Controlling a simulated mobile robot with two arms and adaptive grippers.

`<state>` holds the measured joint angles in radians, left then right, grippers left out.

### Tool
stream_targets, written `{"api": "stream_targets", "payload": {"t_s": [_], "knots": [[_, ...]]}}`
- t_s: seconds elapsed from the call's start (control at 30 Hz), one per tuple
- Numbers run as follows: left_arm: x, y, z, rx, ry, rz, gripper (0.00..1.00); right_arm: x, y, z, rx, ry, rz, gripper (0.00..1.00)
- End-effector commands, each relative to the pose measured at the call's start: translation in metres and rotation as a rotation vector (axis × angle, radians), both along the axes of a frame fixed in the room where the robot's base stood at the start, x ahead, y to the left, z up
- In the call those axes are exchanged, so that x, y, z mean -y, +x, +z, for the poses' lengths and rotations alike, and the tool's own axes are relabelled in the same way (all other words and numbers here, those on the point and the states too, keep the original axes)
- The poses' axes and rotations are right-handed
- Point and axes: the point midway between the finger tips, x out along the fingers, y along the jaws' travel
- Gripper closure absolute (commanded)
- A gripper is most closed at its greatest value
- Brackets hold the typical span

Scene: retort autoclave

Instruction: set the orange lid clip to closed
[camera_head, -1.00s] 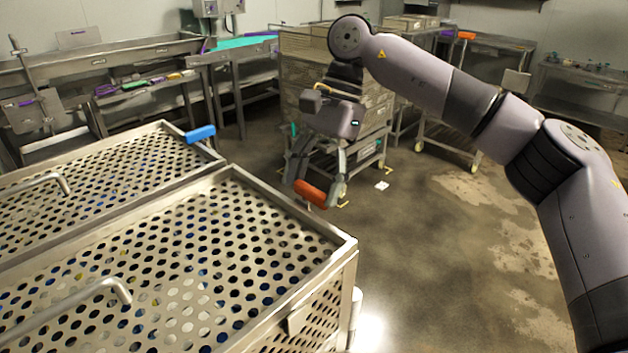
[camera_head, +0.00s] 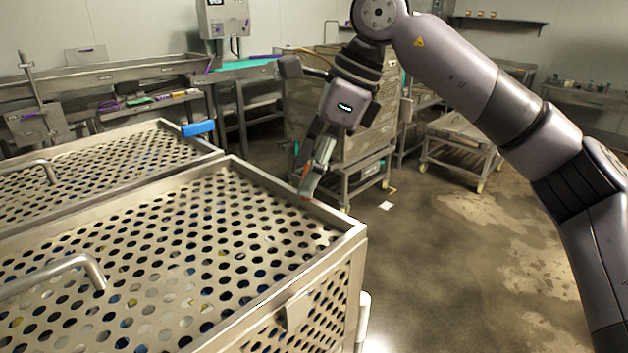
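The orange lid clip (camera_head: 307,199) is at the far rim of the near perforated basket (camera_head: 292,198). Only a thin orange sliver of it shows below the fingertips, so I cannot read its position. My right gripper (camera_head: 306,192) reaches down from above with its fingertips at the clip. The fingers overlap in this view, so I cannot tell whether they are open or shut on it. The basket's perforated lid (camera_head: 190,250) lies flat inside the rim. My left gripper is not in view.
A second perforated basket (camera_head: 90,178) stands behind on the left, with a blue clip (camera_head: 198,129) at its far edge. Metal handles (camera_head: 75,267) rise from the lids. A wheeled trolley (camera_head: 455,145) stands at the back. Floor to the right is clear.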

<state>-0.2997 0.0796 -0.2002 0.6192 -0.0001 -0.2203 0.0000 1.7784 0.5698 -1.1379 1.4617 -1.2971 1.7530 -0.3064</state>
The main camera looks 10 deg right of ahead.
Motion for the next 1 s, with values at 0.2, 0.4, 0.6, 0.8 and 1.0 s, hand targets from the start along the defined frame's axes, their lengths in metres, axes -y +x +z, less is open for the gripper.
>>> {"api": "stream_targets", "payload": {"t_s": [0.2,0.4,0.6,0.8,1.0], "knots": [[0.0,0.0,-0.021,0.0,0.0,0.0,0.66,-0.004,0.0,-0.002,0.005,0.001,-0.205,0.66],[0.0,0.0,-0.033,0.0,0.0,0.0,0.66,-0.007,0.0,-0.002,0.004,0.0,-0.389,0.66],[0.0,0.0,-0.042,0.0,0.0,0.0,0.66,-0.009,0.001,0.0,0.003,0.002,-0.547,0.66],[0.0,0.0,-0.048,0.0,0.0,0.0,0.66,-0.01,0.002,0.0,0.002,0.001,-0.662,0.66],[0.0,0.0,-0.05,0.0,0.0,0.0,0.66,-0.011,0.003,0.001,0.001,0.002,-0.729,0.66]]}}
